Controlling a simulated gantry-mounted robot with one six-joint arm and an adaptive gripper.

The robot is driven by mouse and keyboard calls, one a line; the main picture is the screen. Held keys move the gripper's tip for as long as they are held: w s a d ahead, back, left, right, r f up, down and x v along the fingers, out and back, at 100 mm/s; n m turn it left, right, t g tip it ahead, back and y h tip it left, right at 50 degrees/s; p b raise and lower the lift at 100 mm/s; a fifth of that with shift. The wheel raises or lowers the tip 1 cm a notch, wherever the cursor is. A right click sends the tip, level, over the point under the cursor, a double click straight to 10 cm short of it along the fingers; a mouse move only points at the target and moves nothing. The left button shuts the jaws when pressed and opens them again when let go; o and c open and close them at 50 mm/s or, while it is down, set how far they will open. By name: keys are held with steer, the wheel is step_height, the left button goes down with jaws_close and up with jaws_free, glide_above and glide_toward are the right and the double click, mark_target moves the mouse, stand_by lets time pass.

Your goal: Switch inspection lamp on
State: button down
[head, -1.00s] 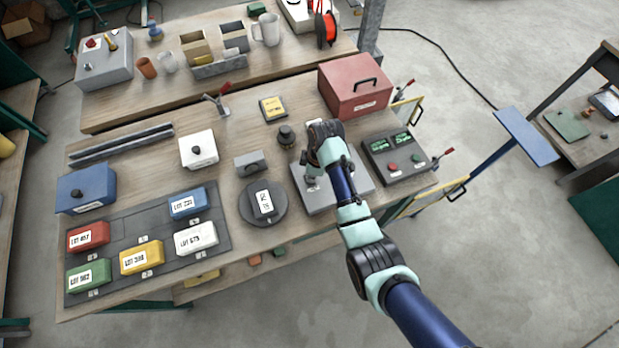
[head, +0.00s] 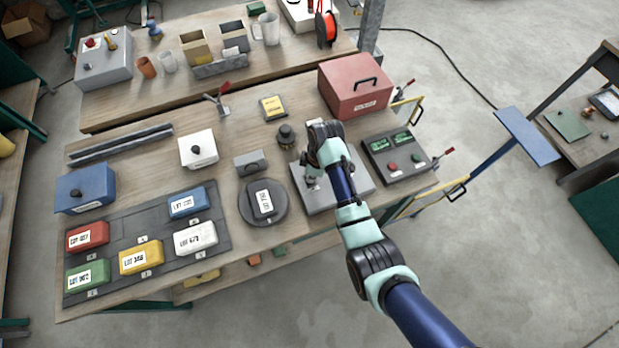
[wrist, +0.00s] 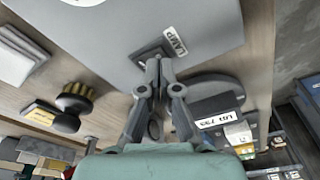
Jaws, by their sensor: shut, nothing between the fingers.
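My gripper (wrist: 158,64) is shut and empty, pointing at a small dark switch plate (wrist: 147,52) on the edge of a grey panel. A white label reading LAMP (wrist: 175,42) is beside the fingertips. The fingertips cover part of the plate, so I cannot tell whether they touch the switch or which way it is set. In the head view, my arm reaches over the grey flat unit (head: 356,178) on the bench and hides much of it. No lit lamp can be made out.
A round dark turntable (head: 281,213) carrying a labelled block is left of the grey unit. A red case (head: 350,92) stands behind. A dark round knob (head: 286,138) is close by.

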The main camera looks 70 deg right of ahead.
steer(key=shift+f+b, duration=0.45)
steer(key=shift+f, duration=0.35)
steer(key=shift+r, duration=0.1)
step_height(320, 180, up, 7)
steer(key=p, duration=0.7)
steer(key=shift+p, duration=0.3)
stand_by(0.4)
